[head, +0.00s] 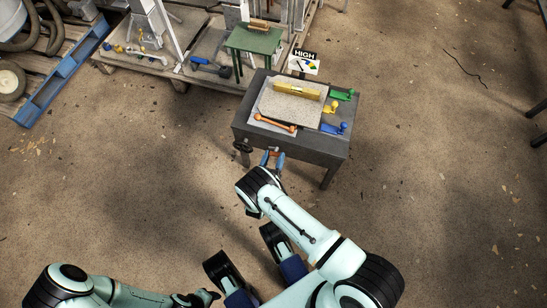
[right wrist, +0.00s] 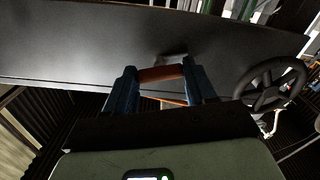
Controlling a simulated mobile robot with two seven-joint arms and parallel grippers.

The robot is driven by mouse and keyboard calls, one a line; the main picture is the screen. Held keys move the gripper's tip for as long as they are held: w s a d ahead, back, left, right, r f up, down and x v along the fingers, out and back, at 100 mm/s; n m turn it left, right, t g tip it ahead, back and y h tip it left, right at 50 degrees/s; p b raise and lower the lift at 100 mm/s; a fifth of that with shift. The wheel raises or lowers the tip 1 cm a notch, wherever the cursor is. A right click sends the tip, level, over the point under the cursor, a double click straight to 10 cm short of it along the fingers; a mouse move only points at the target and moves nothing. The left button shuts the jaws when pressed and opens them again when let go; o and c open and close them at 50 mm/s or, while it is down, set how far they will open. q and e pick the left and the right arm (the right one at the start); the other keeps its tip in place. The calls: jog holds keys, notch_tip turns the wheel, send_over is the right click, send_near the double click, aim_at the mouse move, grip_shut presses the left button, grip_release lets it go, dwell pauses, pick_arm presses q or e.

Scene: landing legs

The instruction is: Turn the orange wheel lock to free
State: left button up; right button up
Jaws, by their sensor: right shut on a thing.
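The orange wheel lock (right wrist: 160,74) is a short orange-brown bar on the front side of the dark table, right of centre in the head view. In the right wrist view it lies across between the two blue fingers of my right gripper (right wrist: 158,90), which is shut on it. In the head view my right gripper (head: 272,158) is at the table's front edge and mostly hides the lock. A black handwheel (right wrist: 270,85) is beside the lock and also shows in the head view (head: 242,147). My left gripper (head: 207,297) is low in the head view, away from the table; its jaws are unclear.
The dark table (head: 330,149) carries a speckled plate (head: 290,106), a yellow level (head: 297,90), an orange tool (head: 275,123) and green (head: 343,95), yellow (head: 330,107) and blue (head: 336,129) pieces. A HIGH sign (head: 304,62) stands behind. Floor to the right is clear.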

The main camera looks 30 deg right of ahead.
jog(key=shift+d+n, duration=0.1)
jog(key=shift+n, duration=7)
jog(key=o, duration=1)
jog(key=shift+o, duration=0.2)
